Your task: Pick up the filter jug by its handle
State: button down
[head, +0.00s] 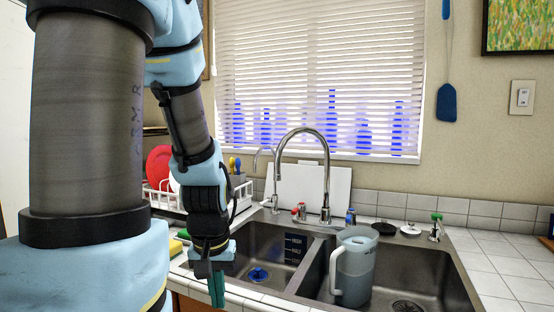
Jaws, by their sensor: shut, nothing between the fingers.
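The filter jug (357,268) is a translucent grey-blue pitcher with a pale handle on its left side. It stands upright in the right basin of the double sink (420,262), and its handle (334,268) faces left toward the divider. My gripper (216,290) hangs pointing down at the front left edge of the sink, well to the left of the jug and apart from it. Its teal fingers are together with nothing held.
A tall curved faucet (326,180) rises behind the sink divider, left of the jug. A white dish rack (165,198) with a red plate (158,168) stands at the back left. A blue strainer (258,274) lies in the left basin.

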aim_at(352, 265)
jog(key=k+l+u, duration=0.1)
jog(key=l+u, duration=0.15)
jog(key=l, duration=0.15)
jog(key=k+l+u, duration=0.4)
jog(key=l+u, duration=0.15)
jog(key=l, duration=0.2)
jog(key=k+l+u, duration=0.3)
jog(key=i+l, duration=0.05)
jog(key=i, duration=0.05)
